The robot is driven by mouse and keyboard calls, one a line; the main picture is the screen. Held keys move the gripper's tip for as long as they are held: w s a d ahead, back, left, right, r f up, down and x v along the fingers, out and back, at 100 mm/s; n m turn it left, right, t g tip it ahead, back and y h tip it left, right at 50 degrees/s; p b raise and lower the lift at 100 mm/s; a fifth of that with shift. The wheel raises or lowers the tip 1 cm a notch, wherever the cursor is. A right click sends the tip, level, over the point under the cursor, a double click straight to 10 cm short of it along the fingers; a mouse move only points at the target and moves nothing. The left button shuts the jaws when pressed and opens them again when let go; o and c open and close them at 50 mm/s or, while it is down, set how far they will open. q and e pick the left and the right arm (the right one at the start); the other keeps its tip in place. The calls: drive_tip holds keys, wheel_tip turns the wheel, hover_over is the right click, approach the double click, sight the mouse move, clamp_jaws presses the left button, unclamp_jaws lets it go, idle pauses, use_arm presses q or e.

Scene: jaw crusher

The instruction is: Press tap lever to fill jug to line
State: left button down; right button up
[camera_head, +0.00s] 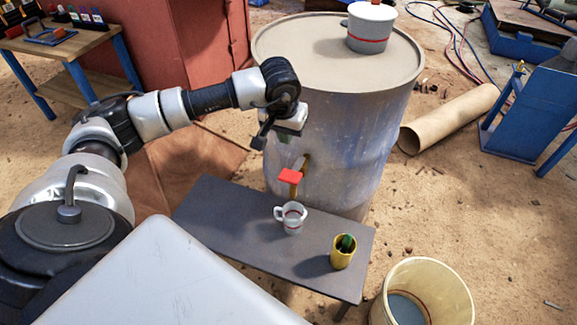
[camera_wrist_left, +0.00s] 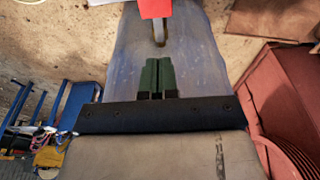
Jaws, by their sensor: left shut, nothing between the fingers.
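A red tap lever (camera_head: 290,176) sticks out from a brass-coloured tap on the front of a large grey-blue drum (camera_head: 345,140). It also shows at the top edge of the left wrist view (camera_wrist_left: 155,8). A white jug (camera_head: 293,218) with a red line stands upright on a dark bench, below the lever. I cannot tell its fill level, and no stream of water is visible. My left gripper (camera_head: 284,137) is in front of the drum, above the lever and apart from it. Its green fingers (camera_wrist_left: 157,77) are shut together and empty. My right gripper is not in view.
A yellow cup (camera_head: 342,258) holding something green stands on the dark bench (camera_head: 225,215), right of the jug. A cream bucket (camera_head: 425,272) is at lower right. A white pot (camera_head: 370,30) sits on the drum lid. A brown tube (camera_head: 448,118) lies on the ground.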

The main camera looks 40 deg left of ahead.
sight(286, 179)
use_arm(q)
drive_tip(key=shift+f, duration=0.1)
drive_tip(key=f, duration=0.4)
drive_tip(key=w+f, duration=0.1)
drive_tip(key=f, duration=0.7)
drive_tip(key=shift+w+f, duration=0.15)
drive_tip(key=shift+f, duration=0.05)
drive_tip(key=shift+f+p, duration=0.3)
drive_tip(key=shift+f, duration=0.3)
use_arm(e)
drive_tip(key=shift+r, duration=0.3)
